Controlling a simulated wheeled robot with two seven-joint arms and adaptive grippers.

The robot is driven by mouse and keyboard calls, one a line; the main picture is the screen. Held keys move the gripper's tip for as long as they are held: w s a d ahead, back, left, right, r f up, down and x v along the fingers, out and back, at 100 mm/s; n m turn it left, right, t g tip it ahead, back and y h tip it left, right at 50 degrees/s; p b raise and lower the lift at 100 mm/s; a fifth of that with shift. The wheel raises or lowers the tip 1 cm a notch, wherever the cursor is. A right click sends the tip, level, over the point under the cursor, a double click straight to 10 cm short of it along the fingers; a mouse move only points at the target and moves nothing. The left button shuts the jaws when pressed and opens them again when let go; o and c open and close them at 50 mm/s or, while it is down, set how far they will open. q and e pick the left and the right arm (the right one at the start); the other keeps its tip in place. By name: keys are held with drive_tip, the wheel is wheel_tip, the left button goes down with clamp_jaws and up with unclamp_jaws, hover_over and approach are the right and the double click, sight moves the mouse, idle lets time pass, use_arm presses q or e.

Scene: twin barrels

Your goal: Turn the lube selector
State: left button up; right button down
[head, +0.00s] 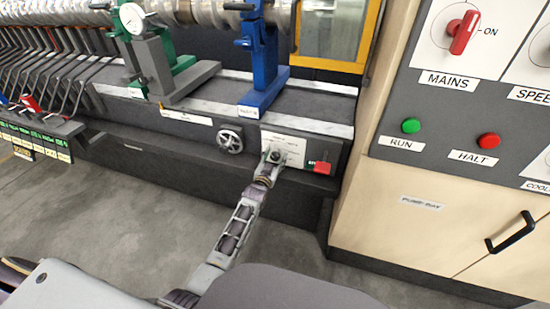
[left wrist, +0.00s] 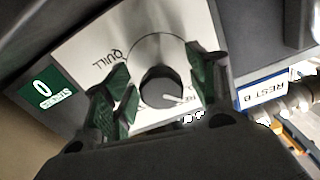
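The lube selector appears as a dark round knob (left wrist: 158,84) with a pale pointer line, on a white plate (left wrist: 88,52) in the left wrist view. The plate reads QUILL at one side; another word by the pointer is partly hidden. My left gripper (left wrist: 165,88) has its green-padded fingers apart, one on each side of the knob, with gaps visible. In the head view my left gripper (head: 270,160) is at the white panel (head: 294,152) low on the machine bed and covers much of the knob. My right gripper is not in view.
A handwheel (head: 230,140) is left of the panel and a red part (head: 322,168) is right of it. A blue rest (head: 264,60) stands above. A cabinet with switches and RUN (head: 411,125) and HALT (head: 489,141) buttons is at right. The floor in front is clear.

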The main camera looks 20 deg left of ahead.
use_arm(q)
drive_tip(key=shift+r, duration=0.1)
drive_tip(key=s, duration=1.2)
drive_tip(key=shift+a, duration=0.2)
idle(0.7)
idle(0.5)
